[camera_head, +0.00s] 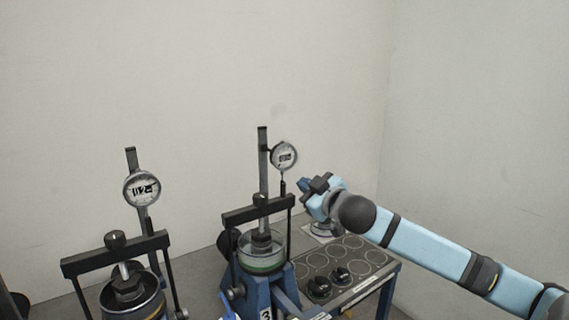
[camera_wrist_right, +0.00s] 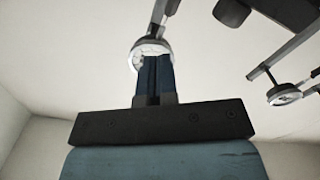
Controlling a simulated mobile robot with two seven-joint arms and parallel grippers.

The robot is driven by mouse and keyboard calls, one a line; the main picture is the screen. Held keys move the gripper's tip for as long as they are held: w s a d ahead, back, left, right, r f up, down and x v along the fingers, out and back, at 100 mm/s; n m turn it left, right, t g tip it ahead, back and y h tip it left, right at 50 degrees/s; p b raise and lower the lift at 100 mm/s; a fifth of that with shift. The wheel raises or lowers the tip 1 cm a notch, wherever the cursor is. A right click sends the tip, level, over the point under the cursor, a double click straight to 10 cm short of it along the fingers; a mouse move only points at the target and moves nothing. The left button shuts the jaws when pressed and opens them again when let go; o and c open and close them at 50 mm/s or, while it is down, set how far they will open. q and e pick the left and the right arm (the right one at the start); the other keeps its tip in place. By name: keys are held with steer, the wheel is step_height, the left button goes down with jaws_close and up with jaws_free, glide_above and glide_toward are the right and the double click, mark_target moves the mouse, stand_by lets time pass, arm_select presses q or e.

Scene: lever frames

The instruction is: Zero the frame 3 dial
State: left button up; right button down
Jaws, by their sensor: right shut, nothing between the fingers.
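The frame 3 dial (camera_head: 283,156) is a round white gauge on an upright post, above the blue lever frame (camera_head: 257,292) labelled 3. Its reading is too small to make out. My right gripper (camera_head: 304,184) is just below and to the right of the dial, shut and empty. In the right wrist view, the shut fingers (camera_wrist_right: 154,62) point at the dial (camera_wrist_right: 151,46) and overlap its lower part. I cannot tell whether they touch it. My left gripper is not in view.
Another frame with its own dial (camera_head: 142,188) stands at the left. A side table (camera_head: 383,271) with marked circles holds two black round pieces (camera_head: 319,288) (camera_head: 341,275) and a grey stack (camera_head: 322,229) behind. Plain walls close off the back and right.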

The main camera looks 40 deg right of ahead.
mark_target(285, 157)
steer(key=w, duration=0.1)
steer(key=w+p, duration=0.1)
steer(key=w, duration=0.1)
steer(key=w+d, duration=0.1)
steer(key=w, duration=0.1)
steer(key=shift+w+r+p, duration=0.2)
steer(key=shift+r+p, duration=0.2)
steer(key=shift+d+r, duration=0.1)
steer(key=shift+r, duration=0.15)
steer(key=shift+d, duration=0.2)
steer(key=shift+s+d+r+p, duration=0.1)
steer(key=shift+d+r+p, duration=0.5)
steer(key=shift+p, duration=0.5)
steer(key=shift+s+d+r+p, duration=0.1)
steer(key=shift+d+r+p, duration=0.2)
steer(key=shift+d+p, duration=0.6)
steer(key=shift+r+p, duration=0.1)
steer(key=shift+p, duration=0.25)
steer(key=shift+d+f, duration=0.1)
steer(key=shift+f, duration=0.15)
